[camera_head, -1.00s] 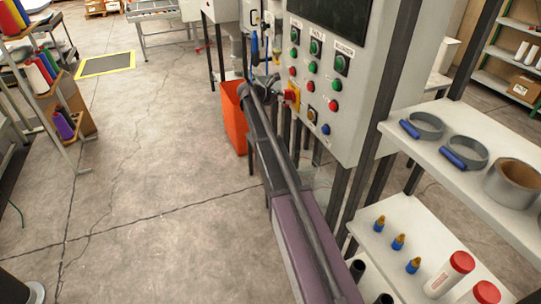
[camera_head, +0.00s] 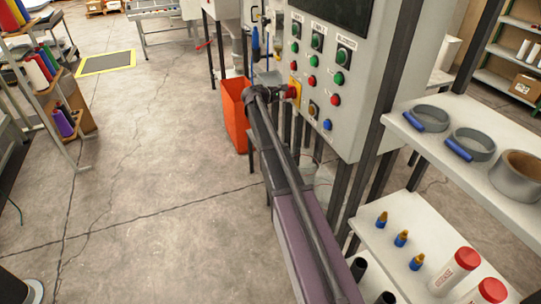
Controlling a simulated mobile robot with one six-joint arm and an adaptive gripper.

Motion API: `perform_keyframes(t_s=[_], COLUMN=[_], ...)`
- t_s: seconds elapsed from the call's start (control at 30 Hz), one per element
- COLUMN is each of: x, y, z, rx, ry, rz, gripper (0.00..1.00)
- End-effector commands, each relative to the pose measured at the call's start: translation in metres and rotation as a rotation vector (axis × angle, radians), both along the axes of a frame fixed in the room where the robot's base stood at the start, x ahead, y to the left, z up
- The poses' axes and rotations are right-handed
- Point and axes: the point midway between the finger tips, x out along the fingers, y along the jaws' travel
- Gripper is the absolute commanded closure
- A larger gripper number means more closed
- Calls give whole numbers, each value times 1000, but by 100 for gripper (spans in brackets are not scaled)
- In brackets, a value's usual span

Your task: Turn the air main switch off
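A grey control panel (camera_head: 357,108) on the right carries a red knob on a yellow plate (camera_head: 293,91) at its lower left edge. I take this knob to be the air main switch; no label on it is readable, and its turned position is too small to tell. My gripper (camera_head: 282,93) is at the far end of my dark arm, pointing right at the red knob. Its tips are at or very close to the knob; touching or apart cannot be told. The fingers are small and dark, so their opening is unclear.
Green, red, amber and blue buttons sit on the panel close to the knob. An orange bin (camera_head: 235,115) stands on the floor behind my gripper. A white shelf (camera_head: 430,150) with tape rolls and bottles is at the right.

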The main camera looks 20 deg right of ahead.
Motion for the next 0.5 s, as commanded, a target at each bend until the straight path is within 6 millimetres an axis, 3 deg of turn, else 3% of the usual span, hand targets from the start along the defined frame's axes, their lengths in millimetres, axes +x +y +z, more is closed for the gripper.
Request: perform_keyframes(t_s=[0.5], x=[-2], y=[0], z=[-3], rx=[10], ry=[-311], rz=[0], gripper=[34])
